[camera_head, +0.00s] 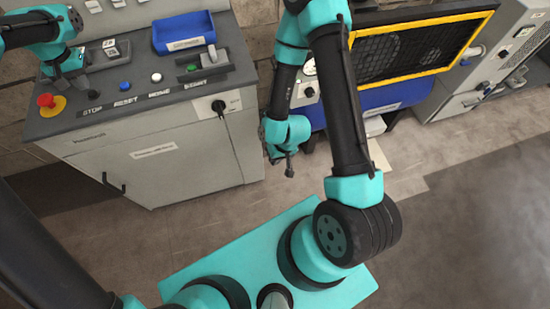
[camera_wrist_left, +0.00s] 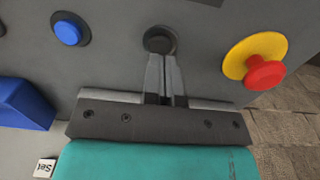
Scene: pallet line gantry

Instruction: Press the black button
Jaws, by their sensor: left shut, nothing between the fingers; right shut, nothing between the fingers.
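The black button (camera_wrist_left: 159,39) is round and sits on the grey panel (camera_wrist_left: 205,50) between the blue button (camera_wrist_left: 68,32) and the red mushroom button with its yellow ring (camera_wrist_left: 256,62). My left gripper (camera_wrist_left: 161,58) is shut and empty, its fingertips at the lower edge of the black button in the left wrist view. I cannot tell if they touch it. In the head view my left gripper (camera_head: 83,86) is over the console's left part, and I cannot clearly make out the black button there. My right gripper (camera_head: 290,172) is shut and empty, hanging in front of the console's right side.
The console (camera_head: 235,75) also carries a white button (camera_head: 156,77), a green button (camera_head: 192,68) and a blue tray (camera_head: 184,33). A black rotary switch (camera_head: 218,106) is on its front.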

